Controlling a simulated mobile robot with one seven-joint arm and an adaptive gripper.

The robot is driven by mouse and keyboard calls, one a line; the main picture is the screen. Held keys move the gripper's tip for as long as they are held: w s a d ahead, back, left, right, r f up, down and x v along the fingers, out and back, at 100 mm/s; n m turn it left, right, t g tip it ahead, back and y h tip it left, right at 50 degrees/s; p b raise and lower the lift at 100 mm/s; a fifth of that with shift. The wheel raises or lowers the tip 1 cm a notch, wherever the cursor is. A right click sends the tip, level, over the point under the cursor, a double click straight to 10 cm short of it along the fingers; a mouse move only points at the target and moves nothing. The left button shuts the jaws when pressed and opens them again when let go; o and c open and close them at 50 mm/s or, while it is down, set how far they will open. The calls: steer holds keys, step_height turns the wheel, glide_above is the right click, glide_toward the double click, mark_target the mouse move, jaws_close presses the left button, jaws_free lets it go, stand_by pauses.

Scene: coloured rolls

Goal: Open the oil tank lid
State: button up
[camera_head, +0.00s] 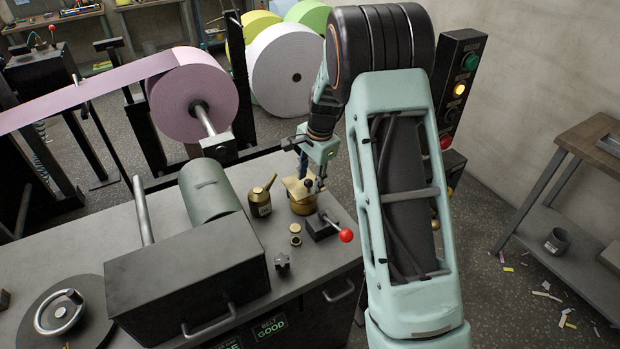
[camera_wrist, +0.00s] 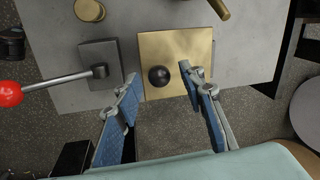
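In the head view the lid (camera_head: 291,184) is partly hidden by my gripper (camera_head: 307,183). My gripper (camera_wrist: 159,75) is open and empty, with one blue-padded fingertip on each side of the knob. Gaps show between the knob and both fingertips. Whether the fingers touch the lid I cannot tell.
A lever with a red ball (camera_head: 346,236) stands just beside the tank; its ball (camera_wrist: 10,94) is at left in the wrist view. A brass oil can (camera_head: 260,202) and small brass caps (camera_head: 295,228) stand nearby. A dark machine box (camera_head: 185,270) fills the bench's front.

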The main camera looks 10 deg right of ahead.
jaws_close()
